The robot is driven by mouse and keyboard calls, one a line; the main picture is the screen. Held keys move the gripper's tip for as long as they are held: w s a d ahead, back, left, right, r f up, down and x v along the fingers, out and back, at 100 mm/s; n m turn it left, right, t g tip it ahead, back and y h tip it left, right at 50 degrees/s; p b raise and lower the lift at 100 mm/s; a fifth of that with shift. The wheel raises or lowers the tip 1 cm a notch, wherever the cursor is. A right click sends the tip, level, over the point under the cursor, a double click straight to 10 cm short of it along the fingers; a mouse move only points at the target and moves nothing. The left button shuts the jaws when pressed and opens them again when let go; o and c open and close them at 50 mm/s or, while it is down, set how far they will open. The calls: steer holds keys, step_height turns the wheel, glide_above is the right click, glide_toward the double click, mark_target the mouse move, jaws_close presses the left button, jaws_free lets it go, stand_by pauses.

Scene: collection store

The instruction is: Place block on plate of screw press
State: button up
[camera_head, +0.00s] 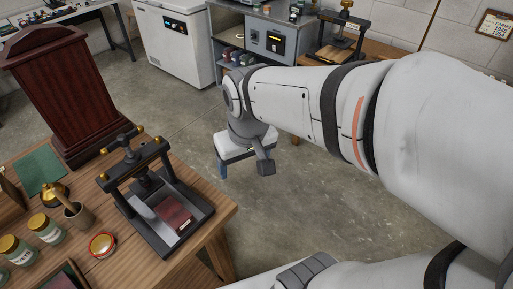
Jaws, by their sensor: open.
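A black screw press (135,170) with brass knobs stands on the wooden table at the lower left. A dark red, book-like block (174,212) with a small pale label lies flat at the front right of its grey base plate (146,210). The upper part of the press stands behind the block, its screw apart from it. My gripper (244,169) hangs over the floor to the right of the table, well away from the press and block. It is open, with nothing visible between its fingers.
On the wooden table (200,250) are a dark wooden case (60,95), a green sheet (38,170), a brass pot (53,193), a cup (78,215), jars (45,229) and a round red-rimmed tin (102,245). Another press (340,38) and a white chest (175,40) stand behind. Bare floor lies between.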

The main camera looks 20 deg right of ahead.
steer(key=shift+m+t, duration=0.4)
steer(key=shift+m, duration=0.4)
steer(key=s+d, duration=0.1)
steer(key=d, duration=0.1)
steer(key=s+d, duration=0.2)
steer(key=shift+s+r, duration=0.15)
steer(key=shift+r, duration=0.05)
